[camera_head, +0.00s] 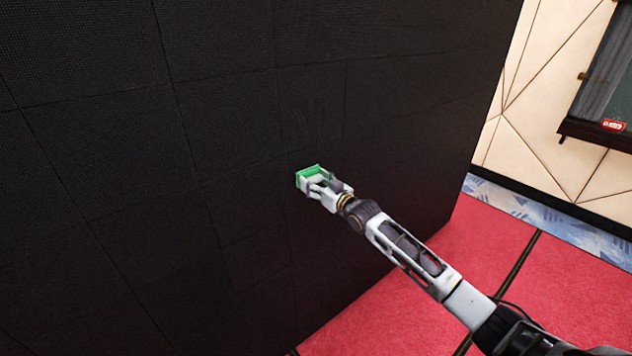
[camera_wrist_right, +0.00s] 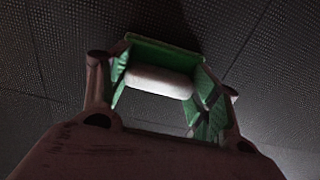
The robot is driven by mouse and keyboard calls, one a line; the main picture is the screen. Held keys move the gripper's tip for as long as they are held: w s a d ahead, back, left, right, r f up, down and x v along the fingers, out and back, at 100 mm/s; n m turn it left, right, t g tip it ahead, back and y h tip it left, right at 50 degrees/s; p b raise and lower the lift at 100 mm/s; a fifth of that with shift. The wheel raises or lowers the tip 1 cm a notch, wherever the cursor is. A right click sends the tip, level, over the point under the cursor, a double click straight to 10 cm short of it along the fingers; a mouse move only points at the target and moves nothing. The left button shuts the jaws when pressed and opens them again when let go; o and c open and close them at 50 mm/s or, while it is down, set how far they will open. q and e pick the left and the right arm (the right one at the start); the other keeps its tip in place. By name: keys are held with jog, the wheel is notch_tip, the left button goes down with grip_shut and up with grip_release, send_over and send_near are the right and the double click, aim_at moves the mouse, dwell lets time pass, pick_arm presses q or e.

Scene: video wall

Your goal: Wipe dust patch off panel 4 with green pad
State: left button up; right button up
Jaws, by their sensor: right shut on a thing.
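My right gripper (camera_head: 318,187) is shut on the green pad (camera_head: 308,171) and holds it up against or very near the black video wall (camera_head: 230,130). In the right wrist view the green pad (camera_wrist_right: 165,50) has a white roll-shaped grip (camera_wrist_right: 160,82) between the fingers of my right gripper (camera_wrist_right: 160,90). The pad's face is turned to the wall; whether it touches cannot be told for sure. Faint marks (camera_head: 312,120) show on the panel just above the pad. No panel numbers can be read. My left gripper is not in view.
The wall is split by thin seams into several dark panels. Red carpet (camera_head: 480,240) lies to the lower right, with a blue patterned strip (camera_head: 550,222) along a cream wall (camera_head: 550,90). A dark framed board (camera_head: 605,110) hangs at the far right.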

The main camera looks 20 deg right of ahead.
jog(key=shift+a, duration=0.15)
jog(key=shift+s+a+r+p, duration=0.15)
jog(key=shift+s+a+p, duration=0.2)
jog(key=shift+a+p, duration=0.4)
jog(key=shift+s+a+p, duration=0.15)
jog(key=shift+a+p, duration=0.1)
jog(key=shift+a, duration=0.25)
jog(key=shift+s+a+p, duration=0.15)
jog(key=shift+a+p, duration=0.05)
jog(key=shift+a, duration=0.3)
jog(key=shift+s, duration=0.1)
jog(key=shift+v, duration=2.85)
jog(key=shift+v, duration=1.55)
